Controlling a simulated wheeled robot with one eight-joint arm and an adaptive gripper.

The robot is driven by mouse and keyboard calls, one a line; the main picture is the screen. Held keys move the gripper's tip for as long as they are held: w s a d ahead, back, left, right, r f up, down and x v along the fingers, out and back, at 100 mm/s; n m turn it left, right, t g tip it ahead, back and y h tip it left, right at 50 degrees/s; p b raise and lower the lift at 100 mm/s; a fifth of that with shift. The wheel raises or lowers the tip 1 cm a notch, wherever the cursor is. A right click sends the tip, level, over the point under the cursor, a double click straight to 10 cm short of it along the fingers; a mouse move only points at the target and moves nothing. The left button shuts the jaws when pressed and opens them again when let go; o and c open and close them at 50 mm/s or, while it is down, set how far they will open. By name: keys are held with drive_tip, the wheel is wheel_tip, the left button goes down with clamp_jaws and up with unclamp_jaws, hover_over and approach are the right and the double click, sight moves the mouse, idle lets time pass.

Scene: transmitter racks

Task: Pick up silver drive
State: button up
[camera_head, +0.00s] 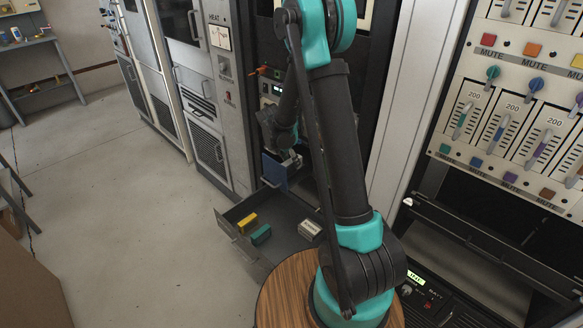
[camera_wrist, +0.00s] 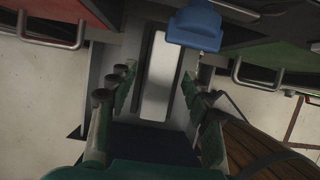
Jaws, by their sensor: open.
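A pale silver-grey drive (camera_head: 310,228) lies in the open drawer at the right side in the head view. In the wrist view a long pale block (camera_wrist: 160,75) shows between my fingers; I cannot tell whether it is the same drive. My gripper (camera_head: 289,162) is above the drawer's back part in the head view, partly hidden by my arm. In the wrist view my gripper (camera_wrist: 157,80) is open, with a gap between its fingers and the pale block.
The grey drawer (camera_head: 231,245) also holds a yellow block (camera_head: 247,220) and a green block (camera_head: 261,235). A blue piece (camera_head: 273,172) is beside my gripper and probably shows in the wrist view (camera_wrist: 195,27). Racks stand behind; open floor (camera_head: 110,200) is at left.

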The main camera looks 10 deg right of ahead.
sight(290, 161)
clamp_jaws()
idle(0.3)
drive_tip(key=shift+r, duration=0.1)
drive_tip(key=shift+r, duration=1.6)
drive_tip(key=shift+s+a+f+h, duration=0.1)
drive_tip(key=shift+a+h, duration=0.1)
drive_tip(key=shift+h, duration=0.1)
